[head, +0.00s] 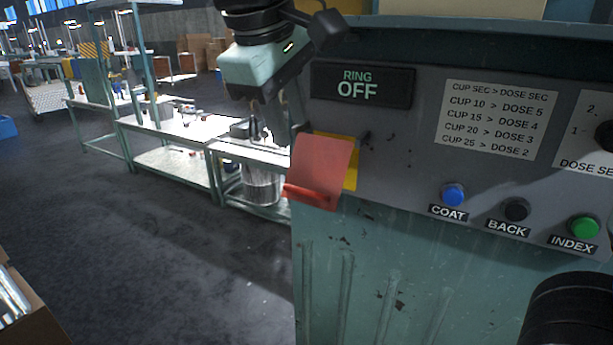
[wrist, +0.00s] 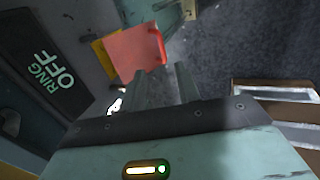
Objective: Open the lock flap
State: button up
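The lock flap (head: 321,165) is a red plate with a darker red lip along its lower edge. It hangs down over a yellow backing plate (head: 351,168) at the left end of the grey panel. The flap hides what is behind it. In the wrist view the flap (wrist: 135,52) lies just beyond my fingers, with its lip at its right side. My gripper (head: 278,125) is just left of and above the flap in the head view, pointing down. Its fingers (wrist: 168,78) stand apart with nothing between them, and I see no contact with the flap.
The panel has a "RING OFF" display (head: 361,86) and blue (head: 453,194), black (head: 516,209) and green (head: 583,227) buttons. White workbenches (head: 180,130) stand behind at the left. An open box (head: 28,312) is at lower left. The floor (head: 150,250) left of the machine is clear.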

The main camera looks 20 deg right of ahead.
aim_at(309, 191)
jog(key=p+x, duration=0.1)
jog(key=x, duration=1.1)
jog(key=shift+f+p, duration=0.35)
grip_shut()
